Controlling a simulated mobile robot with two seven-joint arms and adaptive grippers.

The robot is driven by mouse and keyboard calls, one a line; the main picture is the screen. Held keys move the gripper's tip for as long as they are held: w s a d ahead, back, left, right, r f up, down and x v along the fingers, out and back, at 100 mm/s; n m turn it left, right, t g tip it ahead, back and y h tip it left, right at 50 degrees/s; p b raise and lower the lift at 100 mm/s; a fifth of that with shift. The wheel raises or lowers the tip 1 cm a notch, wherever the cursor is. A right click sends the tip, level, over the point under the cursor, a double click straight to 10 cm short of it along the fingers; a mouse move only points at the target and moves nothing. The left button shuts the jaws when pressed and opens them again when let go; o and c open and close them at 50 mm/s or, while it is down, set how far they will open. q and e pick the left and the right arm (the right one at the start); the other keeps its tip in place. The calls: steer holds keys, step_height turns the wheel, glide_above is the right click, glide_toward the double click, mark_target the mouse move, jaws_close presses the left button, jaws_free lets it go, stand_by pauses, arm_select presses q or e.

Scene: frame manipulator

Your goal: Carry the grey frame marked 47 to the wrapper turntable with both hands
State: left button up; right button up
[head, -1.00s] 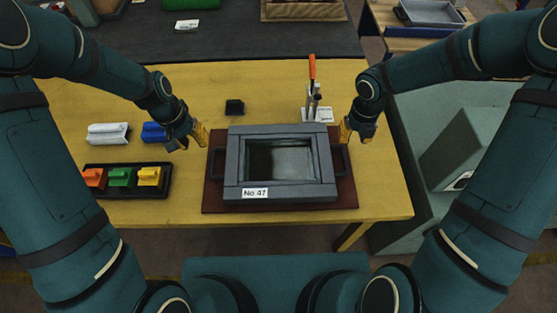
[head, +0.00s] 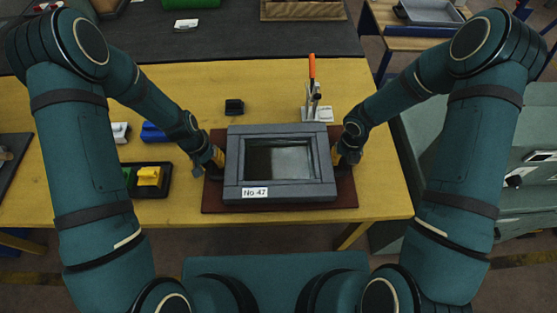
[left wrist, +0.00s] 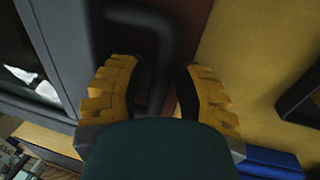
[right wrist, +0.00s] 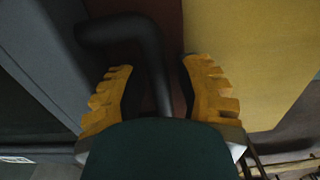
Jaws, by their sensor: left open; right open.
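The grey frame marked 47 (head: 233,165) lies flat on a dark red mat (head: 280,208) on the yellow table, its label at the front left. My left gripper (head: 215,165) is at the frame's left side. In the left wrist view its open yellow fingers (left wrist: 155,95) stand on either side of the dark left handle (left wrist: 160,60). My right gripper (head: 338,158) is at the frame's right side. In the right wrist view its open fingers (right wrist: 160,95) stand on either side of the right handle (right wrist: 150,55). The wrapper turntable cannot be made out for certain.
A toggle clamp with an orange handle (head: 312,70) stands behind the frame. A small black block (head: 234,107) lies at the back. A black tray (head: 155,191) with coloured blocks and a blue block (head: 154,132) lie to the left. A grey-green machine (head: 470,150) stands at the right.

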arm_select(q)
steer(key=shift+c, duration=0.4)
arm_select(e)
steer(key=shift+c, duration=0.4)
arm_select(q)
jaws_close()
arm_select(e)
jaws_close()
arm_select(q)
steer(key=shift+r, duration=0.15)
arm_select(e)
steer(key=shift+r, duration=0.15)
